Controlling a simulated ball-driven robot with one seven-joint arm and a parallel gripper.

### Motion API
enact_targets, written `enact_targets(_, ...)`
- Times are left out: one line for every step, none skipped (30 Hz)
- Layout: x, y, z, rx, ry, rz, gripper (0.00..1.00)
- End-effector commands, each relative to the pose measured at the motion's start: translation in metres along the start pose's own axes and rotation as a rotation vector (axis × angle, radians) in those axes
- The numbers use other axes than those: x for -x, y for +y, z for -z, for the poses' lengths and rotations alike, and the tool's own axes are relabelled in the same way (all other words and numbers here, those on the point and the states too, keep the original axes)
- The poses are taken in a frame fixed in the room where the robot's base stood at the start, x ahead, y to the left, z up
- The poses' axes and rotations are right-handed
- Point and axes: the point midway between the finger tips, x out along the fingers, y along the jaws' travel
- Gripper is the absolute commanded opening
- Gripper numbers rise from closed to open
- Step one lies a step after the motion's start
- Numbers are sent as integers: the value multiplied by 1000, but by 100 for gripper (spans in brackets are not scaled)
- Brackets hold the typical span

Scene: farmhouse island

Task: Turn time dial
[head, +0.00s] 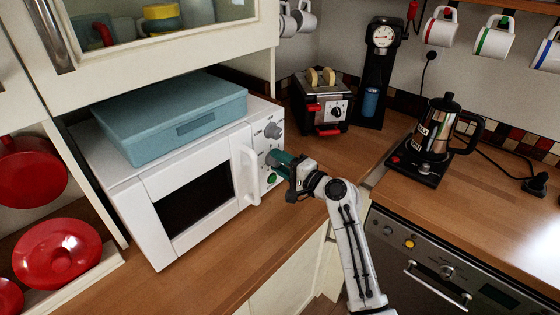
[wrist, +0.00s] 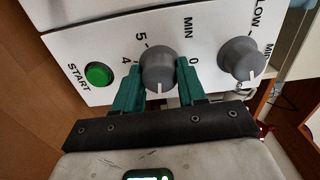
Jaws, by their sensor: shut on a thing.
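The white microwave (head: 160,217) stands on the wooden counter with its control panel on the right side of its front. In the wrist view, the grey time dial (wrist: 158,68) carries MIN, 0, 4 and 5 marks around it. My gripper (wrist: 158,92) has its two green fingers on either side of this dial, shut on it. In the head view, my gripper (head: 280,160) reaches the panel and hides the time dial. The grey power dial (head: 273,130) shows above it. The green START button (head: 271,178) shows below and also appears in the wrist view (wrist: 99,74).
A blue box (head: 170,115) lies on top of the microwave. The white door handle (head: 249,175) sticks out close to my gripper's left. A toaster (head: 322,108) and a moka pot (head: 436,125) stand further back. The counter in front of the microwave (head: 215,265) is clear.

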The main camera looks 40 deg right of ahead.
Motion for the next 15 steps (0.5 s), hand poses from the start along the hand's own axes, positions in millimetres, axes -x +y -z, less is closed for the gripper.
enact_targets(1,1,1,-3,2,-2,10)
enact_targets(1,1,1,-4,2,-2,10)
enact_targets(1,1,1,-5,2,-2,10)
enact_targets(1,1,1,-5,2,-2,10)
enact_targets(1,1,1,-5,2,-2,10)
enact_targets(1,1,1,-5,2,-2,10)
enact_targets(1,2,1,-5,2,-2,10)
enact_targets(1,1,1,-5,2,-2,10)
enact_targets(1,2,1,-4,2,-2,10)
enact_targets(1,2,1,-4,2,-2,10)
enact_targets(1,2,1,-4,2,-2,10)
enact_targets(1,2,1,-4,2,-2,43)
enact_targets(1,2,1,-4,2,-2,46)
enact_targets(1,2,1,-4,2,-2,49)
enact_targets(1,1,1,-4,2,-2,53)
